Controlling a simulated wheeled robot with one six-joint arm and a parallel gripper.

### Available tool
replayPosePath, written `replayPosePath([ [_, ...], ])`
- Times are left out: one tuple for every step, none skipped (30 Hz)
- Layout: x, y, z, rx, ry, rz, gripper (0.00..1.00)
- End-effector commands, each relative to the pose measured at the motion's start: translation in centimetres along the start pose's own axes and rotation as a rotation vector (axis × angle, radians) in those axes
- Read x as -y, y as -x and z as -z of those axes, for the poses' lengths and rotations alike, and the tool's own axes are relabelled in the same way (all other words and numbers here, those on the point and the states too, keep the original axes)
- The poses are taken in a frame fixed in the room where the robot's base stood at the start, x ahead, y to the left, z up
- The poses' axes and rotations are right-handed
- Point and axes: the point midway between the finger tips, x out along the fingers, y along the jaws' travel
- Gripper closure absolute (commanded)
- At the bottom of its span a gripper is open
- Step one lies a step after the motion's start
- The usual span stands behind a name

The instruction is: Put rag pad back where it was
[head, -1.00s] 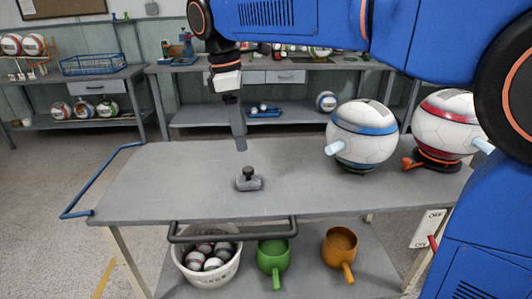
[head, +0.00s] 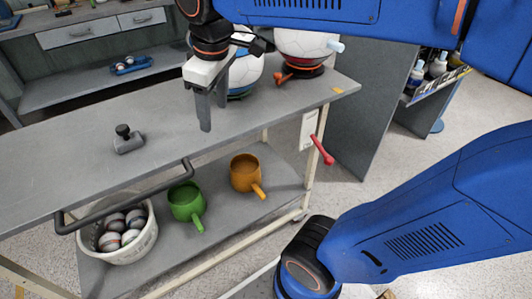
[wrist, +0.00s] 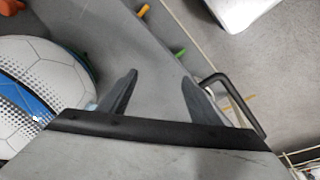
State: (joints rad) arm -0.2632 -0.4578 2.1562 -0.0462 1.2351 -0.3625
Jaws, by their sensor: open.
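The rag pad (head: 128,144), a small grey block with a black knob on top, sits upright on the grey tabletop (head: 60,165) in the head view. My gripper (head: 213,117) is above the tabletop to the right of the pad, apart from it and in front of the blue-banded ball (head: 243,76). Its two fingers are apart with nothing between them. They also show empty in the wrist view (wrist: 160,77), over bare grey surface. I cannot see the pad in the wrist view.
A second ball (head: 305,46) stands on a black and orange base at the right end. A dark handle bar (head: 125,200) runs along the front edge. Below are a bucket of balls (head: 148,240), a green cup (head: 185,200) and an orange cup (head: 244,172).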

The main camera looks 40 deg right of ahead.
Motion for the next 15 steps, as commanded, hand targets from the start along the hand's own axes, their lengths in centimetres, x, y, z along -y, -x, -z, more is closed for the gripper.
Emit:
replayPosePath([
  [-0.2,-0.7,-1.9,-0.019,-0.067,-0.01,0.43],
  [-0.2,-1.1,-2.9,-0.03,-0.107,-0.015,0.43],
  [-0.2,-1.7,-4.2,-0.046,-0.161,-0.022,0.43],
  [-0.2,-2.2,-5.1,-0.058,-0.2,-0.027,0.43],
  [-0.1,-2.8,-6.1,-0.068,-0.24,-0.031,0.43],
  [-0.1,-3.4,-7.2,-0.084,-0.291,-0.038,0.43],
  [0.0,-3.9,-8.0,-0.095,-0.327,-0.042,0.43],
  [0.1,-4.3,-8.8,-0.106,-0.362,-0.046,0.43],
  [0.2,-5.0,-9.7,-0.12,-0.406,-0.051,0.43],
  [0.3,-5.5,-10.4,-0.129,-0.438,-0.054,0.43],
  [0.4,-5.8,-11.0,-0.138,-0.466,-0.058,0.43],
  [0.5,-6.4,-11.8,-0.15,-0.502,-0.062,0.43],
  [0.6,-6.8,-12.3,-0.157,-0.526,-0.065,0.43],
  [0.7,-7.1,-12.7,-0.164,-0.548,-0.067,0.43],
  [0.8,-7.5,-13.2,-0.173,-0.572,-0.07,0.43],
])
